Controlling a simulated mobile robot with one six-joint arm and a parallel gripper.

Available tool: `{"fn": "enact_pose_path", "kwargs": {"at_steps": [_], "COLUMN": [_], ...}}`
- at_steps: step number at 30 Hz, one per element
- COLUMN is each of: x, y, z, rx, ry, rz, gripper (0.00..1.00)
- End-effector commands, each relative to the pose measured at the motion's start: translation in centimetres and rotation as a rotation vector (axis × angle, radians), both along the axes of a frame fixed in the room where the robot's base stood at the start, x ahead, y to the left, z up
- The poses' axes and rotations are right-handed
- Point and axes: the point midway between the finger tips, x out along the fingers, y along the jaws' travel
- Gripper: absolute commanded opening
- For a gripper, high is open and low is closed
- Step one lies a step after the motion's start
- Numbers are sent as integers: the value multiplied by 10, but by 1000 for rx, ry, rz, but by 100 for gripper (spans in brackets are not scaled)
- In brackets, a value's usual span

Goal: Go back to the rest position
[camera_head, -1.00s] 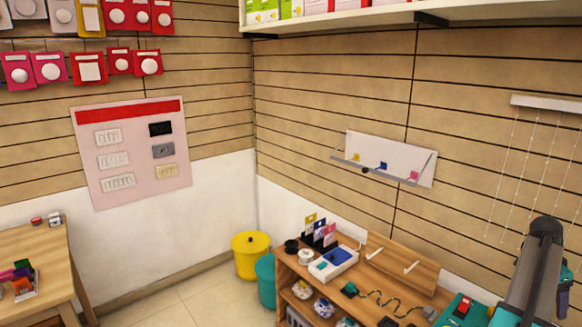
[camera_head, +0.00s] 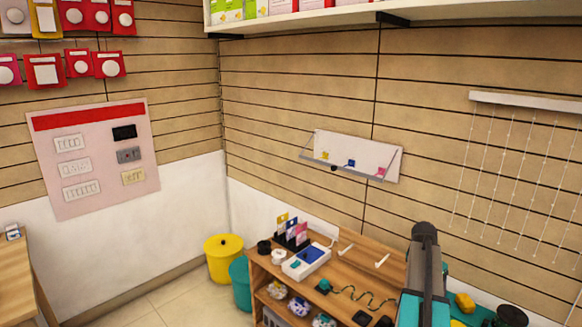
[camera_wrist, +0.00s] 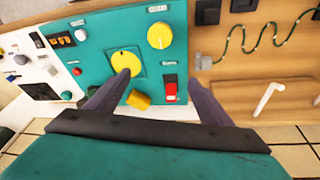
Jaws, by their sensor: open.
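In the wrist view my gripper (camera_wrist: 160,80) is open, its two dark fingers spread apart with nothing held between them. Beyond the fingers is a teal panel (camera_wrist: 105,60) with yellow round dials, a red switch (camera_wrist: 170,88) and a yellow block (camera_wrist: 139,99). I cannot tell whether the fingertips touch the panel. In the head view my arm rises at the lower right; the gripper's fingers cannot be made out there.
A wooden bench (camera_head: 345,268) holds a white device (camera_head: 306,262), card stands and a coiled green cable. A yellow bin (camera_head: 223,262) and a teal bin (camera_head: 239,283) stand beside it. A small wall shelf (camera_head: 352,158) hangs above. Floor is clear at lower left.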

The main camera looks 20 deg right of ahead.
Motion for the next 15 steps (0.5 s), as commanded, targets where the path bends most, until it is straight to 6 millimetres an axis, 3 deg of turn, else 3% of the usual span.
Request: {"fn": "enact_pose_path", "kwargs": {"at_steps": [1,6,15], "x": [12,49,95], "y": [22,84,199], "z": [-9,-36,-79], "rx": [11,43,96], "ry": [5,22,53], "rz": [48,206,483], "gripper": [74,74,74]}}
